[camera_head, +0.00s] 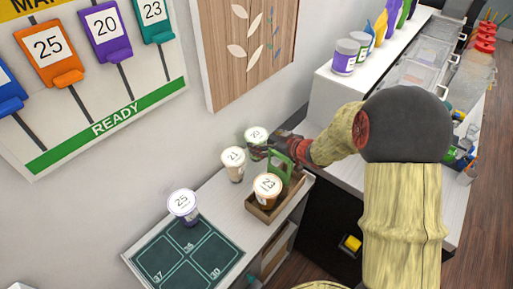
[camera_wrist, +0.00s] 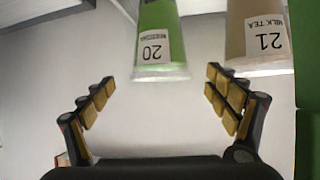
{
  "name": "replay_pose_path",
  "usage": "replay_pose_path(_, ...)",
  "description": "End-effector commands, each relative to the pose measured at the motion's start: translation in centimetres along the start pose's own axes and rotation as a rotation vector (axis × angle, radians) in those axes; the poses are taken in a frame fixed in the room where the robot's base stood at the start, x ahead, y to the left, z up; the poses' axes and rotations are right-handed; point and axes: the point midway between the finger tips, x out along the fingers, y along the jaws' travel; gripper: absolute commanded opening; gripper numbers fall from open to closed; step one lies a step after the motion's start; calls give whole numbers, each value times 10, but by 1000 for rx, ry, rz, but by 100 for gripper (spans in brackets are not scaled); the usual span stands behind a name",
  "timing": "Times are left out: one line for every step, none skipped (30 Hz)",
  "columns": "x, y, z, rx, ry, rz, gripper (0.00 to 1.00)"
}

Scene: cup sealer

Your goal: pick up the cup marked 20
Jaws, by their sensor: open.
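The cup marked 20 (camera_wrist: 160,28) is green with a white label and appears upside down at the top middle of the wrist view. In the head view its pale lid (camera_head: 256,134) shows at the back of the counter, and its body is partly hidden. My gripper (camera_wrist: 160,86) is open and empty. The cup lies ahead of its fingertips, roughly in line with the gap between them, and is not between the fingers. In the head view my gripper (camera_head: 268,152) is just right of the cup, partly hidden by the green carrier handle.
The cup marked 21 (camera_wrist: 258,30) is close beside it and also shows in the head view (camera_head: 233,164). The cup marked 23 (camera_head: 267,188) sits in a wooden carrier (camera_head: 262,213) with a green handle (camera_head: 281,160).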

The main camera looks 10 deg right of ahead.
Motion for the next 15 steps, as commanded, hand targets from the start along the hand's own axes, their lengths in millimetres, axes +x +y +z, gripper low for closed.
replay_pose_path(5,-1,1,0,-2,-2,88)
replay_pose_path(7,-1,1,1,-2,-1,88)
replay_pose_path(9,-1,1,1,-2,-1,88)
replay_pose_path(10,-1,0,1,-1,-1,88)
replay_pose_path(11,-1,0,1,-1,0,88)
replay_pose_path(14,0,0,0,-1,0,88)
replay_pose_path(17,0,0,0,-1,-1,88)
replay_pose_path(21,-1,0,0,-1,-1,88)
replay_pose_path(27,-1,1,0,-2,-2,88)
replay_pose_path(32,-1,1,0,-1,-3,88)
replay_pose_path(36,-2,1,0,-1,-2,88)
replay_pose_path(42,-1,1,0,-1,-2,88)
replay_pose_path(46,-1,1,0,-1,-1,88)
replay_pose_path(50,-1,1,0,-2,-1,88)
replay_pose_path(54,-1,1,0,-2,-1,88)
